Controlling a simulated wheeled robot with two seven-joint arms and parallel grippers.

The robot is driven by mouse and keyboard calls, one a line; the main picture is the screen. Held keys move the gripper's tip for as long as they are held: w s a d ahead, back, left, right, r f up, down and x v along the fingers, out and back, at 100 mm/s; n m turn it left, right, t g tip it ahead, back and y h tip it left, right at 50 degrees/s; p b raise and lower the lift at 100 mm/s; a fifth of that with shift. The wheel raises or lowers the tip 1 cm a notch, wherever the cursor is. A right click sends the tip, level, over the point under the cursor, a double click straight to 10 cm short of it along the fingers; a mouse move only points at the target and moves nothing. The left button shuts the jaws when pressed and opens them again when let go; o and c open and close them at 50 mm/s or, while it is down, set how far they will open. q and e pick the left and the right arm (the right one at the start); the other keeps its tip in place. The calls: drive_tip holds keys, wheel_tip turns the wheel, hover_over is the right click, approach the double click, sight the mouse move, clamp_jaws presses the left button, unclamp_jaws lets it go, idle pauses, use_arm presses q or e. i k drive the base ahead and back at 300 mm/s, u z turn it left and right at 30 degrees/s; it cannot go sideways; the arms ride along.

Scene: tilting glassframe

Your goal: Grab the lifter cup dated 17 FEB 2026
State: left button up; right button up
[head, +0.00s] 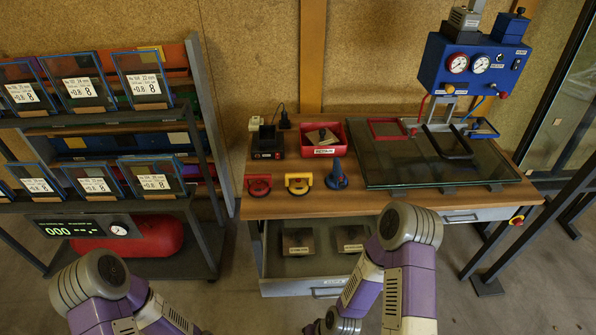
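Three lifter cups stand in a row on the wooden bench: a red one (258,185) at the left, a yellow one (298,183) in the middle and a blue one (337,176) at the right. The red and yellow ones have a looped handle; the blue one is more cone-shaped. I cannot read a date on any of them. My purple arms show at the bottom left and bottom right, but neither gripper's fingers are in view. Both arms are below and apart from the cups.
An open drawer (275,276) with two labelled dark blocks sits under the bench (262,206). A glass pane (400,165) lies at right below a blue gauge box (473,65). A red bin (319,151) and black charger (267,143) stand behind. A rack of tagged panes (82,82) is left.

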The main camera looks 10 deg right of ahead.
sight(297, 242)
drive_tip(key=k, duration=1.05)
drive_tip(key=z, duration=0.7)
drive_tip(key=i, duration=1.5)
drive_tip(key=u, duration=0.4)
